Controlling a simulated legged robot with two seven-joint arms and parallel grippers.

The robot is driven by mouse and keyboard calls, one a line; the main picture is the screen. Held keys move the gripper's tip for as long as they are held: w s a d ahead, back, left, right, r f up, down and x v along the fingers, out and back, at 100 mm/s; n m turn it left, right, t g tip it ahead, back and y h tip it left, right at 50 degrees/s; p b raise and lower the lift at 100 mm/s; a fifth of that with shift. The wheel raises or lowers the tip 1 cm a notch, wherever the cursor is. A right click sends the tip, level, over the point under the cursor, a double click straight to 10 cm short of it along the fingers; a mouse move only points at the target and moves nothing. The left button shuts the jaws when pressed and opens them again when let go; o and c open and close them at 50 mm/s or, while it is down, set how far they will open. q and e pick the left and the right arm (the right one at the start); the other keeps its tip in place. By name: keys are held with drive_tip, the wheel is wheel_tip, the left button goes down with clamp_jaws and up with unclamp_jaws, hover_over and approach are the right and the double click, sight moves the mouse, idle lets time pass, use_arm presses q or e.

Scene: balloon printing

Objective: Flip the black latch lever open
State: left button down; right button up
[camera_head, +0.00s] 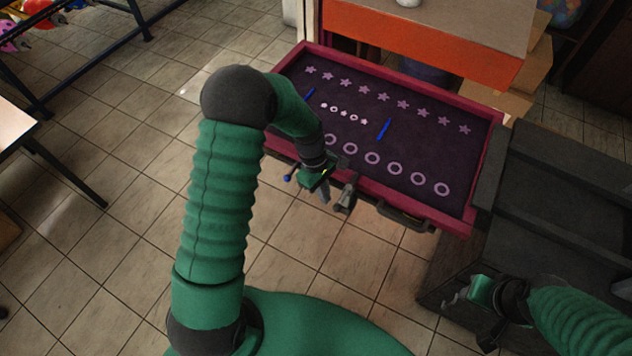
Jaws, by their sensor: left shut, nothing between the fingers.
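A pink-framed screen (470,222) with a dark printed face lies tilted in the middle of the view. My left gripper (326,194) is at its front edge, left of centre, shut and empty. A grey-black latch-like part (346,196) is just right of the fingers, at the frame's front edge. Whether the fingers touch it, and whether it is the latch lever, I cannot tell. A dark handle (404,217) is further right on the same edge. My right gripper (462,297) is at the lower right, apart from the frame; its fingers are unclear.
A dark machine body (555,190) stands right of the frame, close to my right arm. An orange-fronted table (420,48) is behind the frame. A small blue ball (287,178) shows left of my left gripper. Tiled floor is open at the left.

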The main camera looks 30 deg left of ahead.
use_arm(q)
drive_tip(key=shift+s+d+r, duration=0.15)
drive_tip(key=shift+s+d, duration=0.05)
drive_tip(key=shift+d, duration=0.5)
